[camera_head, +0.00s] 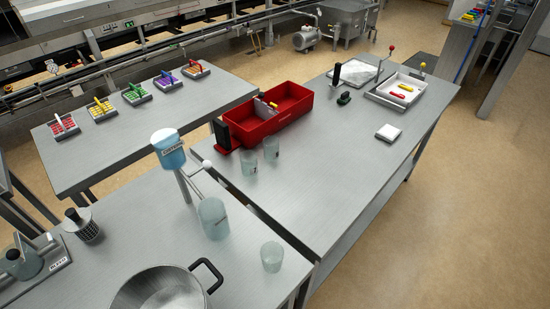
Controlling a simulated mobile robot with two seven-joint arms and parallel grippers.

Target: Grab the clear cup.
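Several clear vessels stand upright on the metal tables. A small clear cup (271,257) stands alone near the front right corner of the near table. Two more clear cups stand side by side at the left edge of the right table: one cup (271,148) is at the right and one cup (249,162) at the left. A larger clear bluish container (213,218) stands on the near table. The frame does not show which cup is meant. Neither of my grippers is in view.
A metal pot (160,291) with a black handle is at the front of the near table. A blue-labelled container (168,150) rises above the near table. A red bin (265,114) sits behind the two cups. The right table's front half (330,190) is clear.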

